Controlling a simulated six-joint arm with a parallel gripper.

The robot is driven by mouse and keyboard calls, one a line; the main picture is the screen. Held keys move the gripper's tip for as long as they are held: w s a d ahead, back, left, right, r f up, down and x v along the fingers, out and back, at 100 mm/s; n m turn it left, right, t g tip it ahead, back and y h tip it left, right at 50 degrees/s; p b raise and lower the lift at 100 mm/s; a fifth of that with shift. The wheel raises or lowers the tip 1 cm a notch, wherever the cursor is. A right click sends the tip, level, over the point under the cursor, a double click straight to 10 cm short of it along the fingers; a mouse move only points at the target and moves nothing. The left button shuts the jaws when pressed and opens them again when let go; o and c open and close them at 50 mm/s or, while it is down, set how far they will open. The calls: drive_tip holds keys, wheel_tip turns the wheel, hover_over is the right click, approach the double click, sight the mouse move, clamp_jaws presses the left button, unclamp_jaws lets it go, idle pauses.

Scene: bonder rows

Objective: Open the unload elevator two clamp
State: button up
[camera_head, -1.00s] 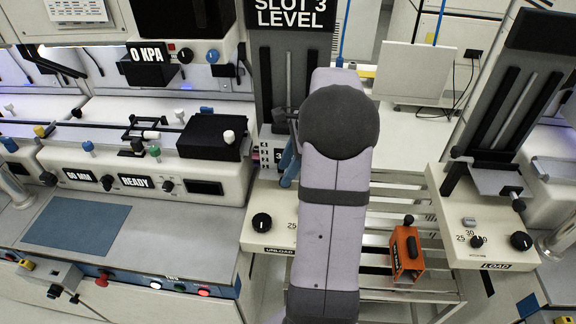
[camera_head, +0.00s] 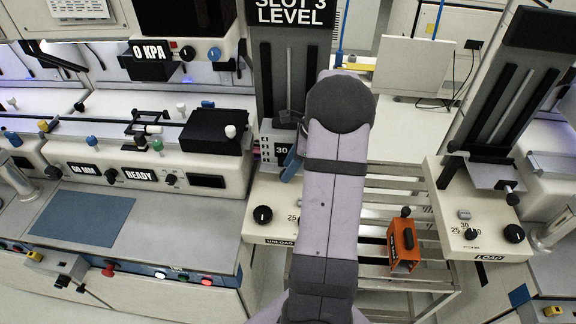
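The unload elevator (camera_head: 270,225) stands in the middle, with its tall grey column, a sign reading "SLOT 3 LEVEL" (camera_head: 290,12) on top and a cream base marked "UNLOAD". A dark knob (camera_head: 263,214) sits on the base, and a small display reads 30 (camera_head: 282,150). A blue part (camera_head: 291,165) shows beside my arm at the column's foot; I cannot tell whether it is the clamp. My lilac and grey arm covers the right part of this elevator. My gripper is hidden behind the arm, so its fingers do not show.
The load elevator (camera_head: 480,235) with its own knobs stands at the right. An orange box (camera_head: 403,246) with a black handle lies on the slatted rack between them. The bonder bench (camera_head: 150,170) with knobs and a "READY" display fills the left.

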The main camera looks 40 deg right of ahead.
drive_tip(key=shift+w+a+f, duration=0.15)
drive_tip(key=shift+f, duration=0.3)
clamp_jaws()
drive_tip(key=shift+s+a, duration=0.9)
drive_tip(key=shift+a, duration=0.05)
unclamp_jaws()
drive_tip(key=b+v, duration=0.2)
drive_tip(key=v, duration=0.5)
drive_tip(key=shift+r, duration=0.15)
drive_tip(key=shift+d, duration=0.1)
